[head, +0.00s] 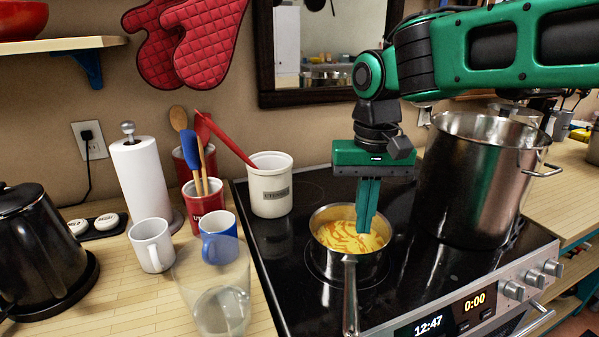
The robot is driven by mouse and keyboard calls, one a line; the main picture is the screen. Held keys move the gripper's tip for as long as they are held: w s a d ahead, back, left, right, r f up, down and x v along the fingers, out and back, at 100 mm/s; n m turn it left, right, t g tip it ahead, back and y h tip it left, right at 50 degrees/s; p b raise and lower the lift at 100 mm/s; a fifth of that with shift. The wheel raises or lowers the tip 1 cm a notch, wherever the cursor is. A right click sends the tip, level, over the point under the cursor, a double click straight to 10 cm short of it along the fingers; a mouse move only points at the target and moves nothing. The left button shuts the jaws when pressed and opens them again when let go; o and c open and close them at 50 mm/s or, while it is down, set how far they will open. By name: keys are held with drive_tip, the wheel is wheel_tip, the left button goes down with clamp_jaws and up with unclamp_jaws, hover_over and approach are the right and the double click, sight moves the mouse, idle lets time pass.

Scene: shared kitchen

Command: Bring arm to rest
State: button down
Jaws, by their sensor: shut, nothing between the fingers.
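My gripper (366,212) is shut with nothing between its fingers. It points straight down over the small saucepan (349,262) on the stove. Its fingertips overlap the saucepan's yellow-orange contents (340,238) in the picture; I cannot tell whether they touch. My green arm comes in from the upper right, passing in front of the wall and above the large pot.
A large steel pot (478,180) stands on the stove (290,245) close to the right of my gripper. A white utensil crock (270,190) is to the left. Mugs (152,245), a clear glass (219,295), a paper towel roll (143,185) and a black kettle (40,245) crowd the left counter.

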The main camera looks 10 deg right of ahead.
drive_tip(key=s+d+f+m, duration=0.2)
drive_tip(key=s+d+f, duration=0.3)
drive_tip(key=s+d, duration=0.3)
drive_tip(key=s+d+f+m, duration=0.2)
drive_tip(key=s+d+f, duration=0.3)
drive_tip(key=s+d, duration=0.4)
drive_tip(key=d, duration=0.5)
drive_tip(key=shift+d+m, duration=0.25)
drive_tip(key=shift+m, duration=0.15)
drive_tip(key=shift+f, duration=0.15)
drive_tip(key=shift+w+f, duration=0.2)
drive_tip(key=shift+w, duration=0.35)
